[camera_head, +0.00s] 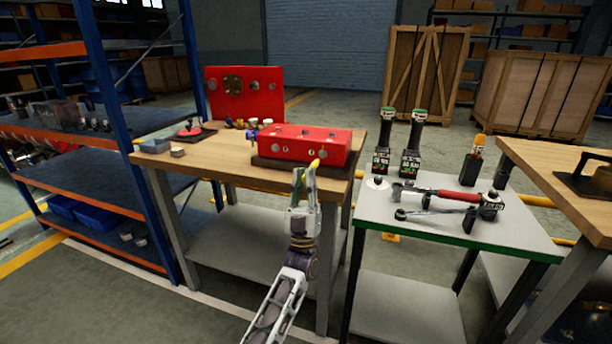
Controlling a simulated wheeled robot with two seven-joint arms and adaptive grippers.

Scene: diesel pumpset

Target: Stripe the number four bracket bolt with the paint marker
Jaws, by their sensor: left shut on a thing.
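My left gripper (304,190) is in front of the wooden bench's front edge, its fingers pointing up. It is shut on the paint marker, whose yellow end (315,163) sticks out above the fingers. This end overlaps the lower front of a red block (318,145) in the picture; I cannot tell whether they touch. The block lies on a dark base on the bench and has round holes or bolt heads on its front. I cannot make out which is the number four bracket bolt. My right gripper is not in view.
The wooden bench (222,168) also holds a red upright plate (228,84) and small parts. To the right, a pale table (510,233) carries two green-topped tools, a red-handled wrench (458,195) and an orange-topped holder (473,165). A blue-and-orange rack (95,80) stands left.

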